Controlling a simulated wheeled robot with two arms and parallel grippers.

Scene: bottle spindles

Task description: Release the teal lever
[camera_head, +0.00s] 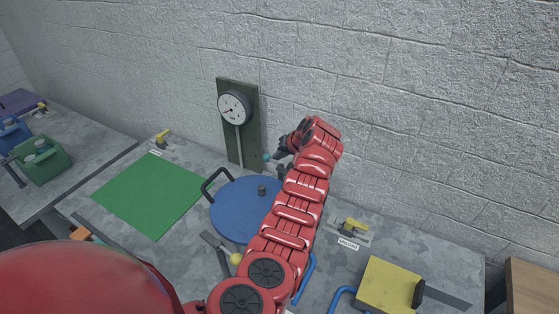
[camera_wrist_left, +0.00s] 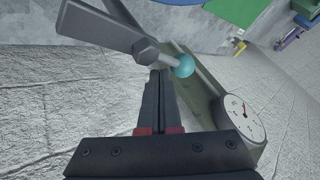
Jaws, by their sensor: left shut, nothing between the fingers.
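The teal lever's ball knob (camera_head: 267,157) shows beside the dark green panel (camera_head: 246,145), left of my left gripper (camera_head: 279,153). In the left wrist view the teal knob (camera_wrist_left: 184,66) sits on a thin rod from a grey lever body (camera_wrist_left: 108,25). My left gripper (camera_wrist_left: 160,72) is shut and empty, its fingertips close beside the rod and knob. I cannot tell whether they touch. A white gauge (camera_head: 234,107) is on the panel, and also shows in the wrist view (camera_wrist_left: 242,120). My right gripper is not in view.
A blue round lid (camera_head: 237,207) with a black handle lies below the panel. A green mat (camera_head: 150,192) is left, clear on top. A yellow block (camera_head: 388,285) and a yellow-handled clamp (camera_head: 354,226) are right. A yellow ball (camera_head: 236,259) is near my arm. The brick wall is close behind.

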